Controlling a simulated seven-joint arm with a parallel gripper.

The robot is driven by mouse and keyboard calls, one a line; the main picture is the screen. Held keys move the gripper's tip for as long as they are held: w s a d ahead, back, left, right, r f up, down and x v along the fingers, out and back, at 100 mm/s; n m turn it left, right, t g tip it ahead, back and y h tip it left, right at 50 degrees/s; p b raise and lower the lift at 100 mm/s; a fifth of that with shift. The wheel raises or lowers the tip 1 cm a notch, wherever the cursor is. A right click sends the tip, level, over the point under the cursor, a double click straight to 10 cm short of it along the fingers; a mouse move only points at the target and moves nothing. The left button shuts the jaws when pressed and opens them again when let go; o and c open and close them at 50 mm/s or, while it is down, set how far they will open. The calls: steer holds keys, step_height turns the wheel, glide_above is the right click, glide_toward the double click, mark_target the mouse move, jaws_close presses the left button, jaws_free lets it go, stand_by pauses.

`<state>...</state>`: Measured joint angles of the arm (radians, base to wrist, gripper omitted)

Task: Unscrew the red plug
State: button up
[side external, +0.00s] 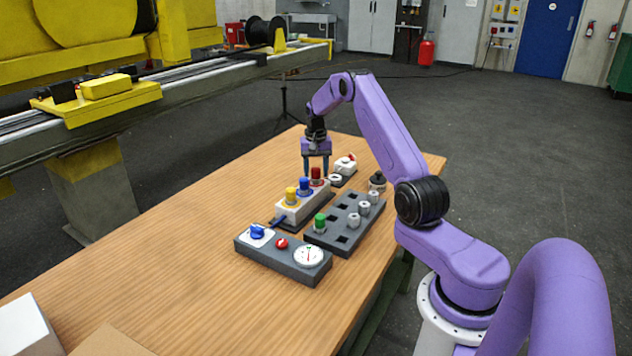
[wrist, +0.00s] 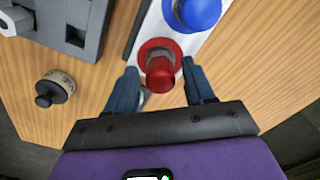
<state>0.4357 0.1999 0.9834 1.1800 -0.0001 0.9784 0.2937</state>
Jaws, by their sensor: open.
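The red plug (side external: 316,176) stands upright at the far end of the white block (side external: 300,206), with the blue plug (side external: 305,187) and yellow plug (side external: 291,196) in a row beside it. In the wrist view the red plug (wrist: 160,68) shows as a wide red base with a narrower cylinder on top. My gripper (side external: 315,172) points down over the red plug. In the wrist view my gripper (wrist: 160,78) is open, with one blue finger on either side of the red plug. Some gap shows between fingers and plug; contact cannot be told.
A dark grey socket tray (side external: 344,225) holds a green plug (side external: 320,222) and several grey ones. A control box (side external: 283,260) with a dial stands nearer the camera.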

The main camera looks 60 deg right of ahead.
steer(key=m, duration=0.7)
stand_by(0.3)
jaws_close()
steer(key=n, duration=1.1)
steer(key=shift+r+n, duration=0.1)
steer(key=shift+n, duration=0.2)
